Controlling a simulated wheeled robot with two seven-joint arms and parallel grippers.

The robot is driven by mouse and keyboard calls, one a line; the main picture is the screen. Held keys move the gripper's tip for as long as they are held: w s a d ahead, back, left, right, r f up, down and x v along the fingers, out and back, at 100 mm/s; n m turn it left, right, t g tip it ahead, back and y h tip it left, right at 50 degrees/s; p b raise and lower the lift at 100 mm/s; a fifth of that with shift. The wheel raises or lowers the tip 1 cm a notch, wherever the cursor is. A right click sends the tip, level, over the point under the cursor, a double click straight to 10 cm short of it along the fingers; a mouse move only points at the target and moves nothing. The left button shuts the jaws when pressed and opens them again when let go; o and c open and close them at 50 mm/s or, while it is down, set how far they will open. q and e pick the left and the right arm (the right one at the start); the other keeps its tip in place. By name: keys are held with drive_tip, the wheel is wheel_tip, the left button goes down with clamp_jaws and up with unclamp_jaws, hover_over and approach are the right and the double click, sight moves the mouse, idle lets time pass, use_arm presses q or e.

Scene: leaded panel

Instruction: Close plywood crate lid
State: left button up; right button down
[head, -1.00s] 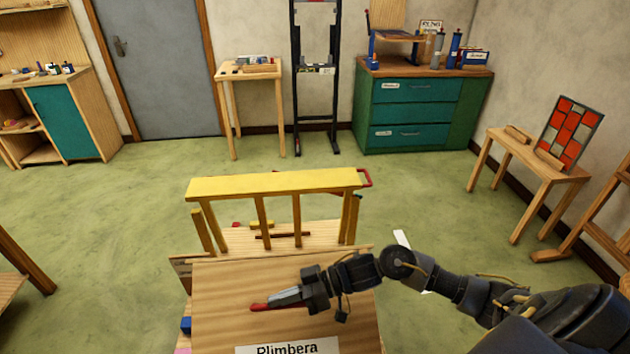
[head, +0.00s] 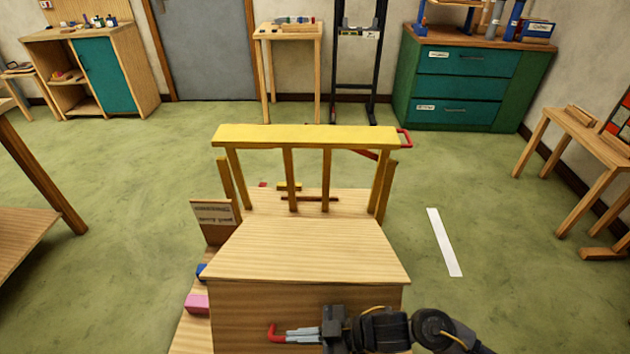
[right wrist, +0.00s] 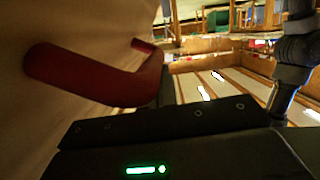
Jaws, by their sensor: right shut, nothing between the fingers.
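The plywood crate (head: 240,308) is in the bottom middle of the head view, with a pale flat top panel (head: 308,250) and a vertical wooden face toward me. I cannot tell for sure which panel is the lid or how far it is closed. A red handle (head: 274,336) shows in front of the near face. My right gripper (head: 290,336) is shut and empty, its fingertips beside the handle. In the right wrist view, the red handle (right wrist: 95,75) stands out from a pale panel on the left, close to the gripper. My left gripper is not in view.
A yellow-topped wooden frame (head: 305,137) stands just behind the crate. Pink (head: 197,303) and blue blocks lie at its left. A white strip (head: 444,242) lies on the green floor to the right.

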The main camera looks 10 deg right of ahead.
drive_tip(key=shift+r, duration=0.15)
drive_tip(key=shift+r+p, duration=0.35)
drive_tip(key=shift+p, duration=0.15)
wheel_tip(320, 180, up, 4)
drive_tip(key=p, duration=0.4)
drive_tip(key=shift+s, duration=0.1)
drive_tip(key=shift+s+d+f+b, duration=0.1)
drive_tip(key=shift+d+f+b, duration=0.15)
drive_tip(key=shift+d, duration=0.25)
drive_tip(key=shift+s+d+f+b, duration=0.15)
drive_tip(key=shift+d+b, duration=0.15)
drive_tip(key=shift+d, duration=0.15)
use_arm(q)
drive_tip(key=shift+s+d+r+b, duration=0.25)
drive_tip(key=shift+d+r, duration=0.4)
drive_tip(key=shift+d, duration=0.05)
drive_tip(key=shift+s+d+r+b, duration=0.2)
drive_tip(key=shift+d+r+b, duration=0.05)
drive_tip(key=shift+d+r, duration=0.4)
use_arm(e)
drive_tip(key=v, duration=0.8)
